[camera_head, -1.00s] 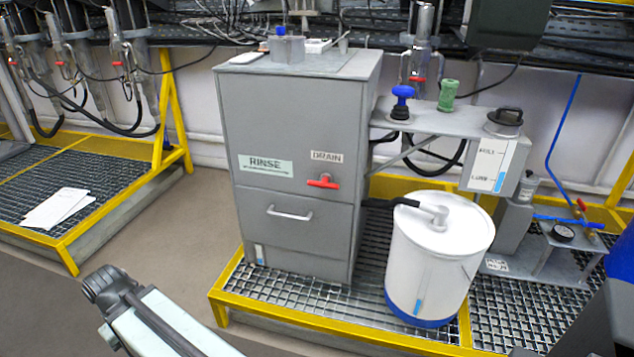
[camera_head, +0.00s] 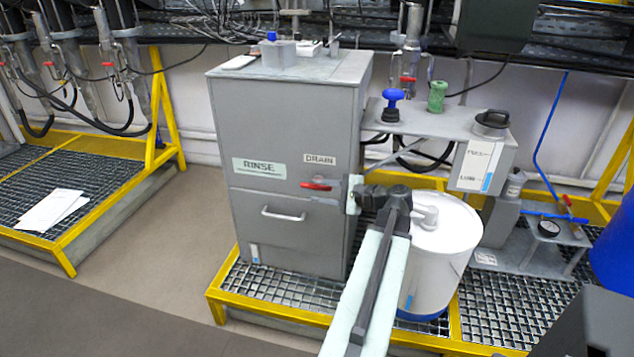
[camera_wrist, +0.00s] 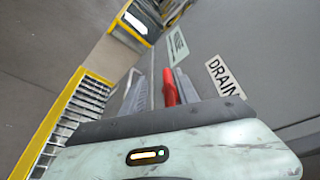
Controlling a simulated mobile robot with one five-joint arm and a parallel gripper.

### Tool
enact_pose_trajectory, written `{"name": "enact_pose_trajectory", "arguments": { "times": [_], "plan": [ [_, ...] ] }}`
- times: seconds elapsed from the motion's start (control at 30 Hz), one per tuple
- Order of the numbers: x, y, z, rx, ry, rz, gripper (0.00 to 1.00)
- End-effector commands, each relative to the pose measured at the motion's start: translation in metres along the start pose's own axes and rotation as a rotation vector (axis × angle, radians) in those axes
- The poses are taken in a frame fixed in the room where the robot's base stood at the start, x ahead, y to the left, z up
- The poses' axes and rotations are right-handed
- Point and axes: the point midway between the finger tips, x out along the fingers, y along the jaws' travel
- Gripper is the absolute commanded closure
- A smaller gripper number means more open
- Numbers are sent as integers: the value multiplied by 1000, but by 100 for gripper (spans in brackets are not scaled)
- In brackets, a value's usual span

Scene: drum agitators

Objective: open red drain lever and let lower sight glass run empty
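The red drain lever (camera_head: 316,185) lies horizontal under the DRAIN label on the front of the grey RINSE cabinet (camera_head: 285,120). My gripper (camera_head: 348,192) is at the lever's right side, close to the cabinet front. In the wrist view my gripper (camera_wrist: 158,86) has its fingers apart, with the red lever (camera_wrist: 170,87) showing between them, close to the right finger. Whether a finger touches it I cannot tell.
A white drum (camera_head: 440,255) stands right of the cabinet, partly hidden by my arm. A shelf with a blue knob (camera_head: 392,105) and green cap (camera_head: 437,96) is above it. The yellow-edged grating (camera_head: 250,300) lies below.

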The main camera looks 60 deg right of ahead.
Motion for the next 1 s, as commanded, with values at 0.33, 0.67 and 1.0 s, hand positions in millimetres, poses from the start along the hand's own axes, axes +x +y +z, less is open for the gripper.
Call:
{"name": "enact_pose_trajectory", "arguments": {
  "times": [0.33,0.67,1.0],
  "plan": [
    [-41,-6,-22,18,58,-44,63],
    [16,-7,-26,17,55,-41,63],
    [36,-9,-26,16,57,-42,63]
  ]
}}
